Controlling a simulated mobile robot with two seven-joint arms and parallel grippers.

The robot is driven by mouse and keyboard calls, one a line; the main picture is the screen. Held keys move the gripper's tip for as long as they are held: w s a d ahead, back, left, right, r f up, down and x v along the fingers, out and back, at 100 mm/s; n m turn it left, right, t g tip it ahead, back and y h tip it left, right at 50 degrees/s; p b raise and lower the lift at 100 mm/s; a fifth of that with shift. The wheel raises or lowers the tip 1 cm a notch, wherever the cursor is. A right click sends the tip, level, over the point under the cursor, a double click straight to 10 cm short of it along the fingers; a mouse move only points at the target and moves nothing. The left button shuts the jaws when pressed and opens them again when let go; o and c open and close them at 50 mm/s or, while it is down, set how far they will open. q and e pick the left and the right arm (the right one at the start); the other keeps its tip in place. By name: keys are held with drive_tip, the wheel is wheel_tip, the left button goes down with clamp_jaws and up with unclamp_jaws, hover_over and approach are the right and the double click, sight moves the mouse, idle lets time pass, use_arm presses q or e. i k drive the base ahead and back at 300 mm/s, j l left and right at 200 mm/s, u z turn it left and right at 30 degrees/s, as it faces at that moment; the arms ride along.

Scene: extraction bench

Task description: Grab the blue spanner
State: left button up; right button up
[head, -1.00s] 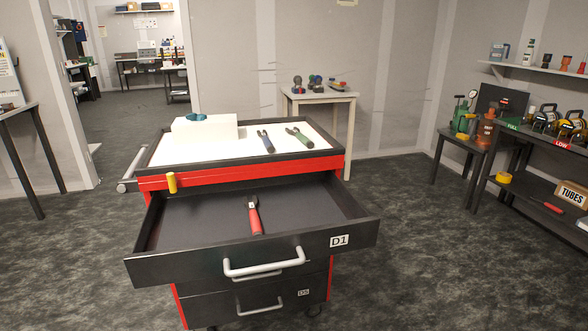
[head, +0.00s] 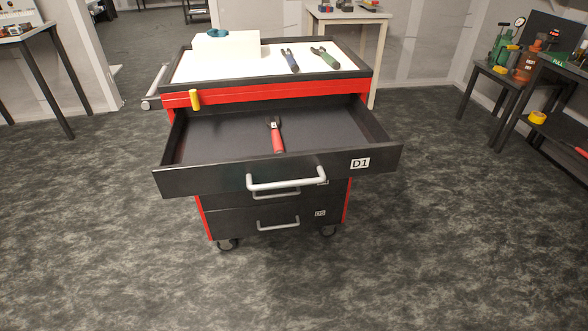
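The blue spanner (head: 290,61) lies on the white top of the red and black tool cart (head: 182,98), right of a white box. It has a dark blue handle and a grey open jaw pointing away from me. A green-handled spanner (head: 326,58) lies just to its right. A red-handled spanner (head: 276,136) lies inside the open top drawer, marked D1 (head: 360,163). Neither of my grippers shows in the head view.
The open drawer juts out toward me below the cart top. A white box (head: 227,45) with a teal item on it stands at the cart top's left. Tables with equipment (head: 487,83) stand at the right. The floor (head: 290,290) in front is clear.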

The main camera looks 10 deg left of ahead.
sight(293, 66)
drive_tip(key=u, duration=0.75)
drive_tip(key=i+l+u, duration=0.25)
drive_tip(key=l, duration=0.15)
drive_tip(key=i+l+u, duration=0.1)
drive_tip(key=l+u, duration=0.2)
drive_tip(key=i+l+u, duration=0.25)
drive_tip(key=l, duration=0.25)
drive_tip(key=l+u, duration=0.25)
drive_tip(key=l, duration=0.2)
drive_tip(key=l+u, duration=0.3)
drive_tip(key=l, duration=0.15)
